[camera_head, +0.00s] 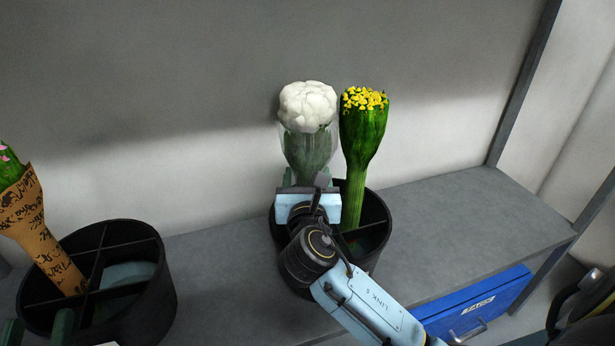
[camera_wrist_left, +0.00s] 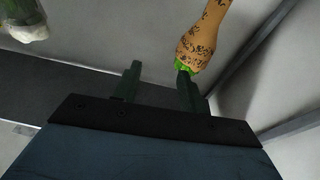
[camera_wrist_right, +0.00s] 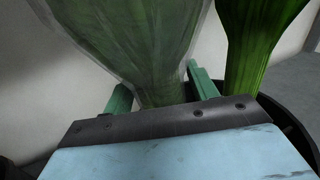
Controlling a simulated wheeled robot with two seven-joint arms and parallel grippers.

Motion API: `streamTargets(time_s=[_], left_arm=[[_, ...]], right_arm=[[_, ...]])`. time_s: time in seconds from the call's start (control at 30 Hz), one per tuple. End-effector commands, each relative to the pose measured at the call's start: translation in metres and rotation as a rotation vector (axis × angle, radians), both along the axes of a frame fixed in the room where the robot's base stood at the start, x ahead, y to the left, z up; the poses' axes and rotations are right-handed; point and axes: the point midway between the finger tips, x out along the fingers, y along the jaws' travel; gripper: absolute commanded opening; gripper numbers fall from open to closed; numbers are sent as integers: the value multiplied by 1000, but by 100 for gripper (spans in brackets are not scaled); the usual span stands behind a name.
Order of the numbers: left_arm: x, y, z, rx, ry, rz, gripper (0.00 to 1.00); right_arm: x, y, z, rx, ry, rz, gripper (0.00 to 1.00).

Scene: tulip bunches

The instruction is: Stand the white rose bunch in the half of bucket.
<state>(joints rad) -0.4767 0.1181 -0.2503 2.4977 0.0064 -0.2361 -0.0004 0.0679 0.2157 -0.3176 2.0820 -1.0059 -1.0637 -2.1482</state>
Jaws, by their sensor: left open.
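The white rose bunch (camera_head: 307,106), in a clear wrap, stands upright over the middle bucket (camera_head: 375,213). Its foot is hidden behind my right gripper. My right gripper (camera_head: 305,180) is open, with its fingers around the wrapped stem, also seen in the right wrist view (camera_wrist_right: 160,92). My left gripper (camera_head: 37,329) is open and empty low at the left of the head view. In the left wrist view, its fingers (camera_wrist_left: 158,80) show near a paper-wrapped bunch (camera_wrist_left: 203,35), and white blooms (camera_wrist_left: 27,30) show at the upper left, seen upside down.
A yellow-topped green bunch (camera_head: 365,130) stands in the middle bucket, right of the white roses. A divided black bucket (camera_head: 163,295) at the left holds the brown paper-wrapped bunch (camera_head: 30,220). Grey shelf (camera_head: 480,215) is free at the right, above a blue drawer (camera_head: 475,303).

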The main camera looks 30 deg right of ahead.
Motion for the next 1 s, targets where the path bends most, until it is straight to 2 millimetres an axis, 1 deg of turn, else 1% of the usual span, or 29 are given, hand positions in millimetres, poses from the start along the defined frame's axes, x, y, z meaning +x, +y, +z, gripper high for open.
streamTargets(time_s=[0.3,0.37,0.47,0.67,0.8,1.0], left_arm=[[0,0,2,-2,-9,0,42],[1,0,-3,6,21,1,42],[2,2,-16,30,101,6,42],[1,10,-50,92,306,21,42],[-6,16,-75,136,455,31,42],[-20,27,-105,188,647,47,42]], right_arm=[[-1,1,3,2,-1,0,58],[-4,3,3,1,0,1,58],[-13,8,3,2,3,2,58],[-37,23,4,1,2,2,58],[-55,34,4,3,2,1,58],[-81,49,5,3,1,1,58]])
